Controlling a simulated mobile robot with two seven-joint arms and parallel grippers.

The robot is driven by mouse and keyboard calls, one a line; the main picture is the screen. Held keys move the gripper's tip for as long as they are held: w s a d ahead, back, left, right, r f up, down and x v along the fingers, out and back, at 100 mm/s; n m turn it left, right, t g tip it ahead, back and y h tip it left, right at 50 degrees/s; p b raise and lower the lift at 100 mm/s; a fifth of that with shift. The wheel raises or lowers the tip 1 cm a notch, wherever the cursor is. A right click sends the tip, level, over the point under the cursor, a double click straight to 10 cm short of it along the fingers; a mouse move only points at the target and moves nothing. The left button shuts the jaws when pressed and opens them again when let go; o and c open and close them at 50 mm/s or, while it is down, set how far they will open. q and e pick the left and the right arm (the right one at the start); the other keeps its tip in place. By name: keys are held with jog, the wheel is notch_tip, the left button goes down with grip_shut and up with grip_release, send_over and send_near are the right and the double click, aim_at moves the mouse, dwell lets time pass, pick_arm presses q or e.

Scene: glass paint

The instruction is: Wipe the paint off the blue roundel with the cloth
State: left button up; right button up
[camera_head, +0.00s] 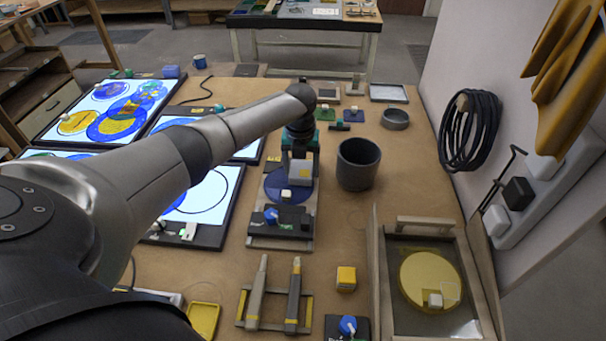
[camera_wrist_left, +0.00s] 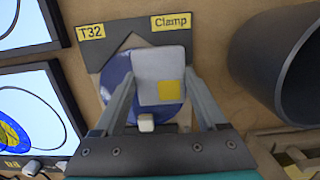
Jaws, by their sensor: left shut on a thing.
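The blue roundel (camera_head: 273,183) lies on a dark clamp board (camera_head: 262,240) in the middle of the table. A small white knob (camera_head: 286,195) stands on it. In the left wrist view the roundel (camera_wrist_left: 116,85) is partly hidden behind a pale grey pad (camera_wrist_left: 150,66) with a yellow square, which looks like the cloth. My left gripper (camera_head: 299,160) is shut on this pad, one finger on each side, over the roundel. I cannot tell whether the pad touches the glass. No separate paint patch is clear on the visible blue. My right gripper is not in view.
A dark grey pot (camera_head: 358,165) stands close to the right of my left gripper. Lit panels with glass designs (camera_head: 105,110) lie to the left. A tray (camera_head: 470,315) with a yellow disc is at the front right. A rack with two tools (camera_head: 275,308) is in front.

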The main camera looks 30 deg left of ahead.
aim_at(282, 172)
pick_arm(q)
jog(key=shift+w+a, duration=0.2)
jog(key=shift+a, duration=0.25)
jog(key=shift+s+a, duration=0.45)
jog(key=shift+a, duration=0.4)
jog(key=shift+s+a+p, duration=0.2)
jog(key=shift+s+a, duration=0.1)
jog(key=shift+a, duration=0.35)
jog(key=shift+s+a+p, duration=0.2)
jog(key=shift+s+a, duration=0.1)
jog(key=shift+a, duration=0.3)
jog(key=shift+w+d+f, duration=0.1)
jog(key=shift+w+d, duration=0.2)
jog(key=shift+d, duration=0.4)
jog(key=shift+w+d, duration=0.3)
jog(key=shift+d, duration=0.35)
jog(key=shift+w+d+f, duration=0.1)
jog(key=shift+w+d, duration=0.2)
jog(key=shift+d, duration=0.4)
notch_tip(282, 172, up, 5)
jog(key=p, duration=0.4)
jog(key=shift+r, duration=0.2)
jog(key=shift+f, duration=0.1)
